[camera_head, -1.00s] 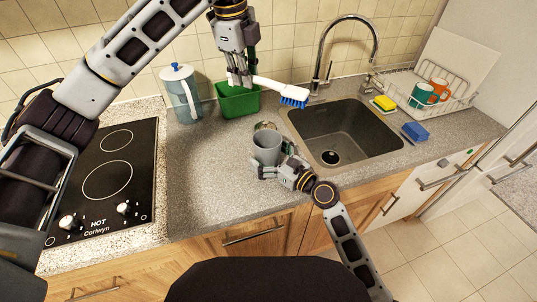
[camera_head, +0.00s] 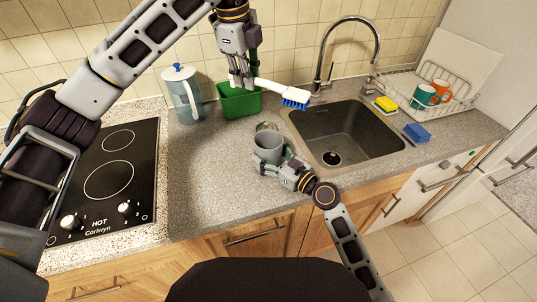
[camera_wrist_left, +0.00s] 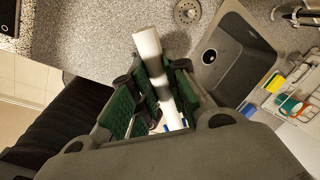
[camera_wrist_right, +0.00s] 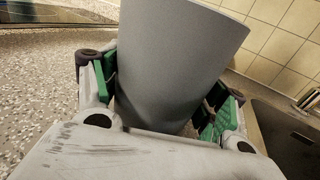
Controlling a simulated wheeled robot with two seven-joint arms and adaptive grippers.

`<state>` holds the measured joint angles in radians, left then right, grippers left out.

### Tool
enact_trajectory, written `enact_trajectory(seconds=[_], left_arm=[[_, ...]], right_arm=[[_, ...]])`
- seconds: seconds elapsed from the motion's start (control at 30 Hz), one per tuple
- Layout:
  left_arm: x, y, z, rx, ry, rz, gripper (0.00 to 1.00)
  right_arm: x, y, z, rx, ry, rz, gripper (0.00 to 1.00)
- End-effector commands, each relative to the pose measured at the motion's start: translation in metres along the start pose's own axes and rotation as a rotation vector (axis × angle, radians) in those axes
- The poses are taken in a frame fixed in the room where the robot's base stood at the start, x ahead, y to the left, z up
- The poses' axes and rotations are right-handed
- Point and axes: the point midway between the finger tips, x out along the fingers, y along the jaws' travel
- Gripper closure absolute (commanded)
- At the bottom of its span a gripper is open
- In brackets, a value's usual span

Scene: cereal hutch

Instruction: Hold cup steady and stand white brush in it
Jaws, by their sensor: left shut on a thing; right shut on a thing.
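The grey cup (camera_head: 268,147) stands upright on the counter left of the sink. My right gripper (camera_head: 272,165) is shut around its side, and the right wrist view shows the cup (camera_wrist_right: 180,65) between the green finger pads. The white brush (camera_head: 277,88) with blue bristles is held in the air by my left gripper (camera_head: 245,82), which is shut on its handle. The brush lies roughly level, bristles to the right and facing down, above and behind the cup. In the left wrist view the white handle (camera_wrist_left: 148,42) runs between the green pads.
A green bin (camera_head: 238,103) and a blue-lidded pitcher (camera_head: 183,95) stand behind the cup. The sink (camera_head: 345,130) is to the right, with a yellow sponge (camera_head: 385,104), a blue block (camera_head: 417,132) and a rack with mugs (camera_head: 425,95) beyond. A stove (camera_head: 110,178) is at left.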

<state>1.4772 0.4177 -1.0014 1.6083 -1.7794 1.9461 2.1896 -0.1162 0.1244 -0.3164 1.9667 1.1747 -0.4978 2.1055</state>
Motion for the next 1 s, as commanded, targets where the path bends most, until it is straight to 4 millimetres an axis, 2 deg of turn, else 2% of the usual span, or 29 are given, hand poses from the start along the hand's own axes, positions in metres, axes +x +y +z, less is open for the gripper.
enact_trajectory(seconds=[1.0], left_arm=[[0.042,0.008,0.0,0.0,0.0,0.0,1.0]], right_arm=[[0.0,0.0,0.0,0.0,0.0,0.0,0.52]])
